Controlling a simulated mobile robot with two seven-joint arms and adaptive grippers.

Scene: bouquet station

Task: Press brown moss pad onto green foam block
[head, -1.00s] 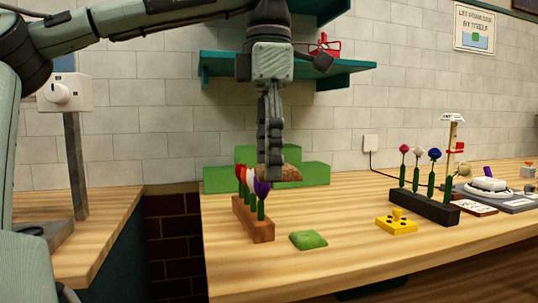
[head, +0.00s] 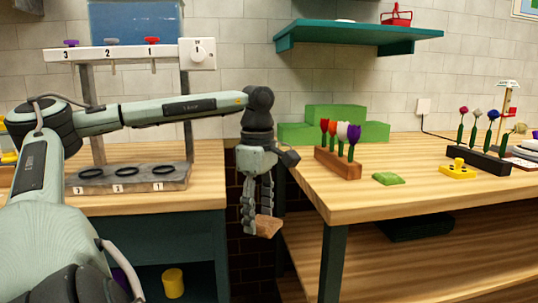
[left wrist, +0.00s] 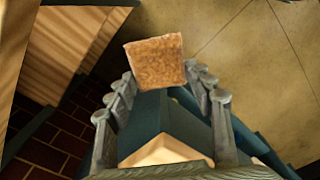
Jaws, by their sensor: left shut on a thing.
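The brown moss pad (head: 268,226) is in my left gripper (head: 257,216), low over the gap between the two tables. In the left wrist view the brown pad (left wrist: 156,62) sits at the tips of my left fingers (left wrist: 160,82), which are shut on it. Green foam blocks (head: 335,122) form a stepped shape at the back left of the right table, behind and to the right of the gripper. A small flat green pad (head: 388,178) lies nearer the front. My right gripper is not in view.
A wooden rack of tulips (head: 338,163) stands near the right table's left edge. A yellow piece (head: 457,170) and a dark flower rack (head: 478,159) stand farther right. The left table holds a grey ring stand (head: 128,178).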

